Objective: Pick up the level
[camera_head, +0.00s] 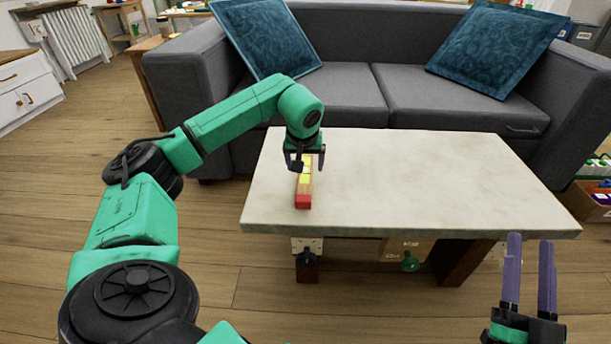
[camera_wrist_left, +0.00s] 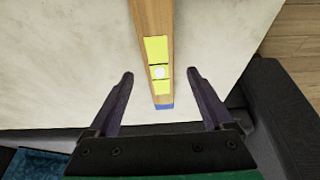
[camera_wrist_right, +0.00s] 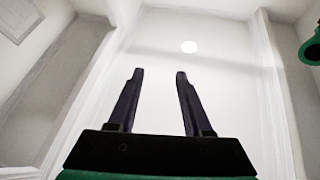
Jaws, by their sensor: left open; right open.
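The level (camera_head: 304,186) is a wooden bar with yellow parts and a red end, lying on the left part of the pale table. In the left wrist view the level (camera_wrist_left: 148,22) shows its wood, yellow vial area and a blue end. My left gripper (camera_head: 306,164) is open above the level. In the left wrist view its fingers (camera_wrist_left: 160,76) stand on either side of the bar near the blue end, with gaps on both sides. The red end is outside the left wrist view. My right gripper (camera_head: 529,240) is open and empty, in front of the table's right part.
The pale table top (camera_head: 430,180) is bare to the right of the level. A grey sofa (camera_head: 345,88) with two blue cushions stands close behind the table. Boxes (camera_head: 408,248) sit beneath the table, and a box of items (camera_head: 594,200) stands at the right.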

